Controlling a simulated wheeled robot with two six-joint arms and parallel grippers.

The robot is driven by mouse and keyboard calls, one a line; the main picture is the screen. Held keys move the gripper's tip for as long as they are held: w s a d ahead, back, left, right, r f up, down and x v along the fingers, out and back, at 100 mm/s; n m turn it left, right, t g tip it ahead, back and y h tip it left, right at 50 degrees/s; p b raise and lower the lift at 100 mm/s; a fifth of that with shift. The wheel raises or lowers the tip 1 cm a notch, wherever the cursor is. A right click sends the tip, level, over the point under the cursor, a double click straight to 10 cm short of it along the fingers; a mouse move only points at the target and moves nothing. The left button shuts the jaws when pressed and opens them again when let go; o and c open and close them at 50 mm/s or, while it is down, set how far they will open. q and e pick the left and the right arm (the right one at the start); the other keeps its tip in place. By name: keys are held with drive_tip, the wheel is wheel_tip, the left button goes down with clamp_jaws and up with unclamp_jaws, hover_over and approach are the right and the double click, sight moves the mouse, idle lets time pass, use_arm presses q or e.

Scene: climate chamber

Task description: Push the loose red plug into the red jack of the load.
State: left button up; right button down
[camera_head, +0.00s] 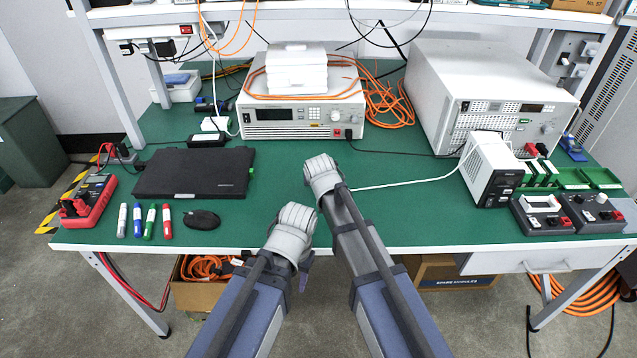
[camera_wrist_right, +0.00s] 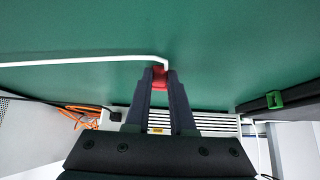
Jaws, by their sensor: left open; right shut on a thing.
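My right gripper (camera_head: 320,168) is shut on the red plug (camera_wrist_right: 160,77), held between its fingertips over the green bench top in the right wrist view. In the head view the hand hides the plug. A white cable (camera_head: 405,184) runs right from it. In front of the hand stands a beige bench instrument (camera_head: 290,120) with a red jack (camera_head: 337,133) beside a black plug (camera_head: 349,134). A larger beige instrument (camera_head: 470,95) at right also shows red connectors (camera_head: 540,149). Which is the load I cannot tell. My left gripper (camera_head: 297,215) is open and empty near the front edge.
A black laptop (camera_head: 193,172), a dark mouse (camera_head: 202,220), several markers (camera_head: 151,221) and a red meter (camera_head: 84,200) lie at left. A white box (camera_head: 487,165) and small modules (camera_head: 541,215) stand at right.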

drive_tip(key=shift+r+p, duration=2.5)
drive_tip(key=shift+p, duration=0.05)
drive_tip(key=shift+r+p, duration=0.5)
drive_tip(key=w+d, duration=0.2)
drive_tip(key=w, duration=0.1)
drive_tip(key=w+d, duration=0.2)
drive_tip(key=w, duration=0.2)
drive_tip(key=w+d, duration=0.2)
drive_tip(key=w, duration=0.2)
drive_tip(key=shift+w+d+r, duration=0.15)
drive_tip(key=shift+d+r, duration=0.15)
drive_tip(key=shift+d, duration=0.1)
drive_tip(key=f+b, duration=0.3)
drive_tip(key=shift+s+a+f, duration=0.15)
drive_tip(key=shift+s+f, duration=0.05)
drive_tip(key=shift+s, duration=0.2)
drive_tip(key=w, duration=0.5)
drive_tip(key=shift+r+p, duration=0.2)
drive_tip(key=shift+p, duration=0.1)
drive_tip(key=shift+w, duration=0.5)
